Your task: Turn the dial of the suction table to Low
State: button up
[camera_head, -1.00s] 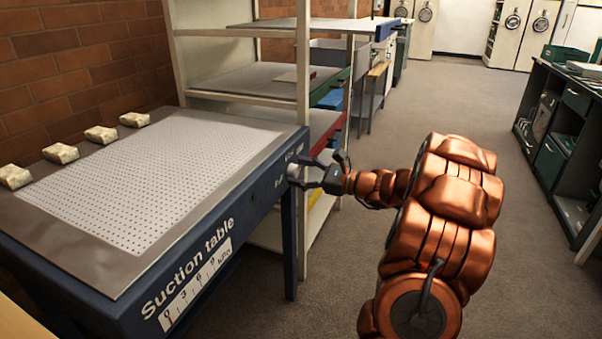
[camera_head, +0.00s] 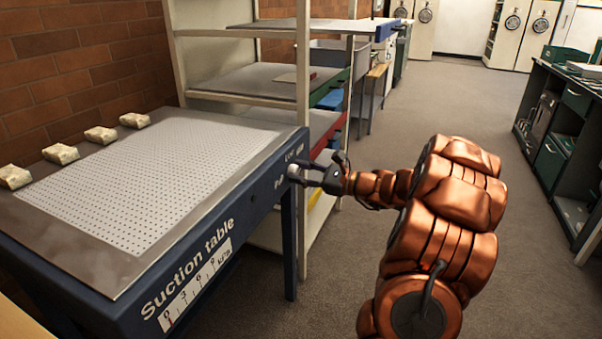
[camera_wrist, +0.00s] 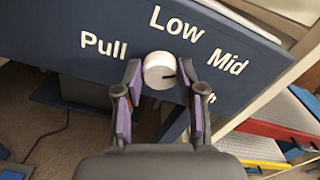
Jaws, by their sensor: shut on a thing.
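The blue suction table (camera_head: 225,215) stands at the left in the head view, with a perforated white top. Its small white dial (camera_wrist: 158,68) is on the front panel, among the printed labels "Pull", "Low" and "Mid" in the wrist view. One more label is mostly hidden by the right finger. The dial's dark mark points right, away from "Low" and below "Mid". My gripper (camera_wrist: 160,79) is shut on the dial, one finger on each side. In the head view my gripper (camera_head: 304,173) reaches the dial from the right.
A gauge scale (camera_head: 197,285) is on the table's front. Several small wrapped blocks (camera_head: 101,134) lie along the table's back edge. A metal shelf unit (camera_head: 303,100) stands just behind the dial end. The grey floor (camera_head: 440,100) is open beyond my arm.

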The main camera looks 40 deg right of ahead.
jog(key=n+b, duration=0.3)
jog(key=n, duration=0.3)
jog(key=shift+f, duration=0.15)
jog(key=n+b, duration=0.4)
jog(key=n, duration=0.1)
dwell(0.3)
jog(key=shift+n, duration=0.4)
jog(key=o, duration=1.1)
jog(key=shift+o, duration=0.2)
jog(key=v, duration=1.2)
